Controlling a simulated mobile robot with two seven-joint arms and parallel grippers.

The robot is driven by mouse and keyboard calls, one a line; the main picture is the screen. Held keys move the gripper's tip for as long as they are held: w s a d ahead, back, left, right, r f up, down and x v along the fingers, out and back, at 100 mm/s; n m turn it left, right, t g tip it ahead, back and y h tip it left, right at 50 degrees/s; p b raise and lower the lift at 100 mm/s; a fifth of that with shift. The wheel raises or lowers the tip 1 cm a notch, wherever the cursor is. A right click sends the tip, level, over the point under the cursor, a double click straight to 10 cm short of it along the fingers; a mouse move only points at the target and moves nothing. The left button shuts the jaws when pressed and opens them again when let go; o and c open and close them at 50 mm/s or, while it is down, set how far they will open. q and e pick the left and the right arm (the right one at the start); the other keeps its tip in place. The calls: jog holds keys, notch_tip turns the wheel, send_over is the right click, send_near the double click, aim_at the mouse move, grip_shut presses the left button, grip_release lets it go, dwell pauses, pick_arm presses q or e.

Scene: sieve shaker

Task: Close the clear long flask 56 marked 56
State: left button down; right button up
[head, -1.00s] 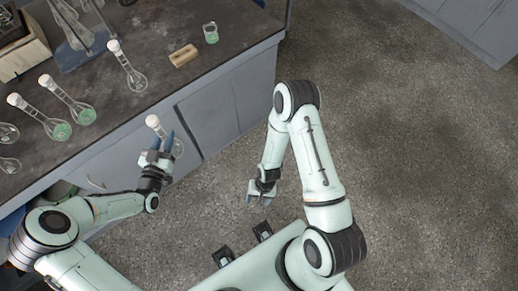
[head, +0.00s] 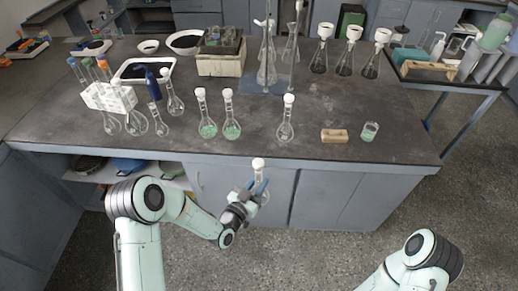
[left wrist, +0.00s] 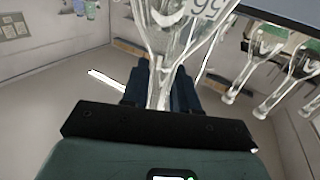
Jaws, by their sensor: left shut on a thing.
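The clear long flask 56 (head: 259,173) has a long neck and a white top end. My left gripper (head: 257,187) is shut on it and holds it upright or slightly tilted in front of the bench's front edge. In the left wrist view the glass of the flask (left wrist: 168,40) passes between the dark fingers (left wrist: 160,88), and a label marked 56 shows at the top. The fingers hide part of the flask in the head view. My right gripper is outside the head view; only part of that arm shows.
The dark bench (head: 300,158) holds two green-liquid flasks (head: 207,128), a clear capped flask (head: 285,131), a wooden block (head: 335,135) and a small beaker (head: 369,132). A white rack (head: 108,97) stands left. The bench's front strip is mostly clear.

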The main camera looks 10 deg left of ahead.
pick_arm(q)
jog(key=s+a+r+n+t+y, duration=0.1)
jog(key=s+a+n+y, duration=0.1)
jog(key=a+n+y, duration=0.2)
jog(key=a+y, duration=0.2)
jog(key=a, duration=0.1)
jog(key=shift+a+r+y, duration=0.25)
jog(key=shift+a+y, duration=0.1)
jog(key=shift+y, duration=0.05)
jog(key=shift+s, duration=0.1)
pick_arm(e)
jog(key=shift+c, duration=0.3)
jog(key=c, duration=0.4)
pick_arm(q)
jog(key=shift+d, duration=0.15)
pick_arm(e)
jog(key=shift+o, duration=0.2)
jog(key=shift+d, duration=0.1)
